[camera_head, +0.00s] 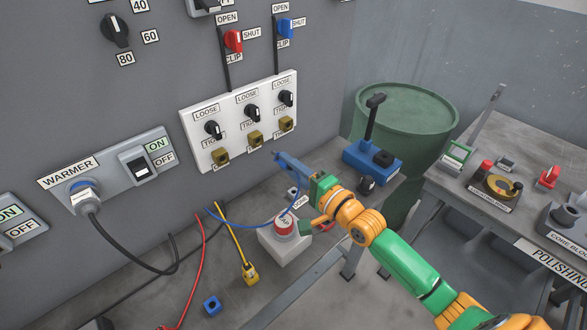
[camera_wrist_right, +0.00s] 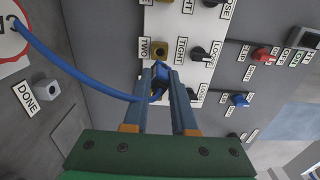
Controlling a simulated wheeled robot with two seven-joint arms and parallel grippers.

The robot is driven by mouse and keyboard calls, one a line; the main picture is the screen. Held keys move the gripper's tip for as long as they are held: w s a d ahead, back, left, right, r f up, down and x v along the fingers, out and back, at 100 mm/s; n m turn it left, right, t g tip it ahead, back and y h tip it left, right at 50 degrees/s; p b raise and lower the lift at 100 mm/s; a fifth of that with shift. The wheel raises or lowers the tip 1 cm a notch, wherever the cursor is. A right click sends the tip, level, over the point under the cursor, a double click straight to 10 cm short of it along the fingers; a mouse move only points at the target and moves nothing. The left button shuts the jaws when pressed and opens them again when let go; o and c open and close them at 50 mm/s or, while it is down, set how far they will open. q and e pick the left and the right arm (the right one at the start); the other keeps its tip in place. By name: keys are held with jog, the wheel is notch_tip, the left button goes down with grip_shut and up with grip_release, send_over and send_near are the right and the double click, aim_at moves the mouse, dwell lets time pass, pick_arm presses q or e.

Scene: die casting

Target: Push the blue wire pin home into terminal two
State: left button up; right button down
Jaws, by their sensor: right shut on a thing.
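The white terminal panel (camera_head: 238,118) on the grey wall carries three black knobs over three brass terminals. The middle brass terminal (camera_head: 255,138) is labelled TWO in the right wrist view (camera_wrist_right: 160,50). My right gripper (camera_head: 279,157) is shut on the blue wire pin (camera_wrist_right: 158,88), just below and in front of the panel. The blue wire (camera_head: 240,222) loops away from it to the left. In the wrist view the fingertips (camera_wrist_right: 160,72) are close below terminal two; whether the pin's tip touches or enters it cannot be told. My left gripper is out of view.
A pale box with a red-topped button (camera_head: 284,226) stands under my right gripper. A yellow plug (camera_head: 250,274), a blue block (camera_head: 211,305) and a red wire (camera_head: 200,252) lie on the bench. A blue toggle unit (camera_head: 370,160) and green drum (camera_head: 418,105) stand to the right.

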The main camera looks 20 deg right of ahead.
aim_at(274, 152)
jog(key=b+x, duration=0.1)
jog(key=x, duration=0.3)
jog(key=shift+f, duration=0.15)
jog(key=shift+w+a, duration=0.1)
jog(key=shift+p, duration=0.3)
dwell(1.2)
jog(key=shift+w+a, duration=0.1)
jog(key=shift+w, duration=0.2)
jog(key=shift+w+a+b, duration=0.1)
jog(key=shift+w+b, duration=0.2)
jog(key=shift+b, duration=0.05)
jog(key=shift+b+x, duration=0.55)
jog(key=shift+x, duration=0.4)
jog(key=c, duration=0.6)
grip_release()
jog(key=shift+c, duration=0.2)
